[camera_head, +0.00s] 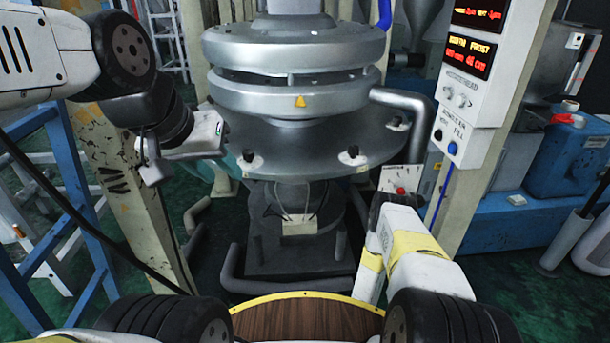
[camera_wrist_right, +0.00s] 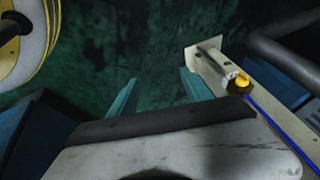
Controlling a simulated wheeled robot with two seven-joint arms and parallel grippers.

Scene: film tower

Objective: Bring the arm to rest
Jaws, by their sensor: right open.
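My left arm comes in from the left in the head view. Its left gripper (camera_head: 218,131) is beside the left side of the big silver round machine (camera_head: 290,130); its fingers are too small and unclear to read. My right arm (camera_head: 415,255) rises from the lower right and bends down in front of the machine. The head view does not show its fingers clearly. In the right wrist view the two teal fingers of my right gripper (camera_wrist_right: 157,78) stand well apart with nothing between them, over dark green floor.
A pale post with a control panel (camera_head: 468,85) stands right of the machine. Blue equipment (camera_head: 575,160) is behind it. A blue frame (camera_head: 75,190) stands at the left. In the wrist view, a bracket with a yellow knob (camera_wrist_right: 242,82) is right of the fingers.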

